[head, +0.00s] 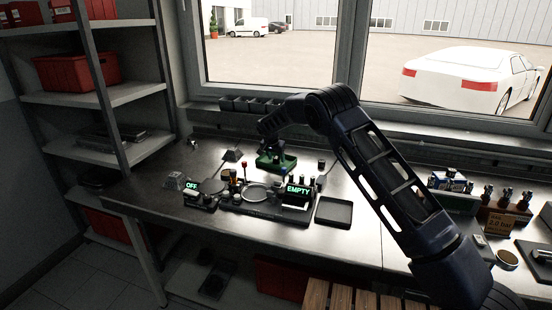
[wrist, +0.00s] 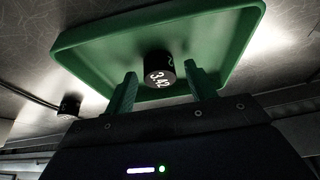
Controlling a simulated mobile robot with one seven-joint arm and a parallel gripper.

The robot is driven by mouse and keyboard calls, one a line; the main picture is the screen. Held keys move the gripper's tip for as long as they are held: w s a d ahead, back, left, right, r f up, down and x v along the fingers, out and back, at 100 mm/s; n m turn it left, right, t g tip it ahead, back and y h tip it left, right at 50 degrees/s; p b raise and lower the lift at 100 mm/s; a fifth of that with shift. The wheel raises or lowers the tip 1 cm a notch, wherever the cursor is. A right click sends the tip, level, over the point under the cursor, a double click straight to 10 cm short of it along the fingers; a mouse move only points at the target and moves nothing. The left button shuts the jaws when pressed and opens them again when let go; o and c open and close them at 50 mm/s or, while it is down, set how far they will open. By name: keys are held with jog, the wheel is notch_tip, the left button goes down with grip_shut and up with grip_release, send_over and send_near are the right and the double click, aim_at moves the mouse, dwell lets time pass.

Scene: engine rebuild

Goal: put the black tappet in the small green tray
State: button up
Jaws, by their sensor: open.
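The small green tray (wrist: 225,55) fills the upper part of the wrist view. In the head view the green tray (head: 290,162) lies on the bench below my arm's end. The black tappet (wrist: 159,72), a short cylinder marked with white digits that look like 3.42, shows against the tray floor. It appears to rest in the tray. My gripper (wrist: 161,75) is open, with one green finger on each side of the tappet and visible gaps between. In the head view my gripper (head: 271,150) is over the tray, and the tappet cannot be made out there.
Another small black cylinder (wrist: 69,105) is outside the tray. A fixture with a green EMPTY display (head: 298,190) and an OFF display (head: 199,187) stands in front of the tray. An empty dark tray (head: 333,212) lies to its right. A window sill with dark bins (head: 250,104) is behind.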

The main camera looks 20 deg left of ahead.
jog(key=d+v, duration=0.1)
jog(key=v, duration=1.1)
jog(key=d+r+g, duration=0.1)
jog(key=d+r, duration=0.6)
jog(key=d, duration=0.4)
jog(key=d+r, duration=0.7)
jog(key=d, duration=0.3)
jog(key=s+d+r+y, duration=0.1)
jog(key=s+d+r, duration=0.3)
jog(key=d, duration=0.6)
jog(key=s+d+r, duration=0.3)
jog(key=d+r, duration=0.1)
jog(key=d, duration=0.6)
jog(key=s+d+r, duration=0.2)
jog(key=s+d, duration=1.3)
jog(key=s, duration=0.1)
jog(key=s+d+f+n, duration=0.1)
jog(key=s+d+f, duration=0.2)
jog(key=s, duration=0.6)
jog(key=s+d+f+t, duration=0.1)
jog(key=s+d+f, duration=0.3)
jog(key=s, duration=0.6)
jog(key=shift+d+n, duration=0.4)
jog(key=shift+d, duration=0.05)
